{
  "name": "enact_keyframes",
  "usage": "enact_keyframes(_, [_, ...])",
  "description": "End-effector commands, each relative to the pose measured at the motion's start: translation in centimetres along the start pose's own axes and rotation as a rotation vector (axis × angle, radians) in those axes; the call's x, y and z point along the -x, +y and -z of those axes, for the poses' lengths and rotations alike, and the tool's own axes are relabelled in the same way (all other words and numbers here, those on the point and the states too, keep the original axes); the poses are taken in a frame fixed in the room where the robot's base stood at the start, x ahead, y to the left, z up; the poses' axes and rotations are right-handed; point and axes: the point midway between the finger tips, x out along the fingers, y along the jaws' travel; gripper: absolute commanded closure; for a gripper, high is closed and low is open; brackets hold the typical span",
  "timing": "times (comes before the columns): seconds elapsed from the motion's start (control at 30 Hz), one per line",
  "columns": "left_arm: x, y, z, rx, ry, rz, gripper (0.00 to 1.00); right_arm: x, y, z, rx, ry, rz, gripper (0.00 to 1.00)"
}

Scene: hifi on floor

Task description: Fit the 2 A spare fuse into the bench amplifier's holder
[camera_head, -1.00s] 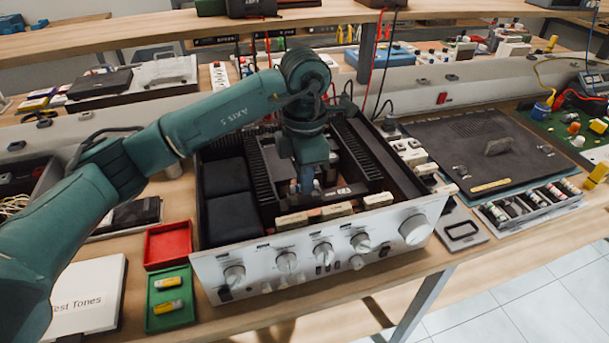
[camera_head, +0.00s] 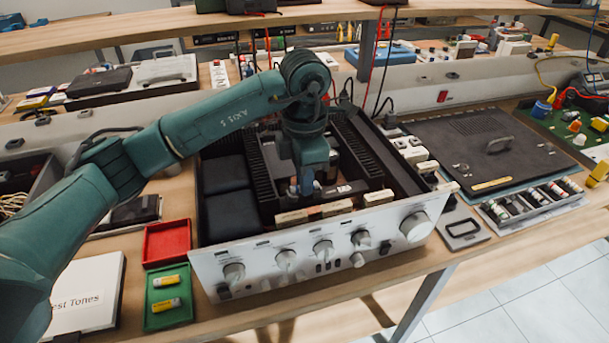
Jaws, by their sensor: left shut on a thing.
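The bench amplifier (camera_head: 300,274) stands on the bench with its top off and its silver knob front facing me. My left gripper (camera_head: 305,190) points down into its open inside, just behind the front panel. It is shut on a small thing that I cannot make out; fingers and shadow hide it. The fuse holder cannot be told apart there. Two small yellow-labelled cylinders, which look like fuses, lie in the green tray (camera_head: 152,322): an upper one (camera_head: 167,281) and a lower one (camera_head: 166,305). My right gripper is out of view.
An empty red tray (camera_head: 166,243) adjoins the green tray. A white "Test Tones" box (camera_head: 90,295) lies at the left. A dark panel with a handle (camera_head: 470,147) and a case of small cylinders (camera_head: 530,203) are on the right. Amplifier walls and black fins surround the gripper.

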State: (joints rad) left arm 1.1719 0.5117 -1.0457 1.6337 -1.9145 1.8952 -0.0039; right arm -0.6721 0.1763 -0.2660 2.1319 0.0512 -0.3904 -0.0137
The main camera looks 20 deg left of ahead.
Motion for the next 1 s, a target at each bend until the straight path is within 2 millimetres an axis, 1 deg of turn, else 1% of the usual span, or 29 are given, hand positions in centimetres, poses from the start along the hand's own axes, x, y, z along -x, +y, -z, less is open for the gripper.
enact_keyframes(0.57, [-0.74,0.01,0.00,0.000,0.000,0.000,1.00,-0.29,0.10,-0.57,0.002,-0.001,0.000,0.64])
enact_keyframes(0.83, [-0.68,0.01,0.00,0.000,0.000,0.000,1.00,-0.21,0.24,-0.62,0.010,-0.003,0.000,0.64])
enact_keyframes(0.87, [-0.68,0.01,0.00,0.000,0.000,0.000,0.85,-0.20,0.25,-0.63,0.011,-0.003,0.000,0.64])
enact_keyframes(1.0, [-0.68,0.01,0.00,0.000,0.000,0.000,0.73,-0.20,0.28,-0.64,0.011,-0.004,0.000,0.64])
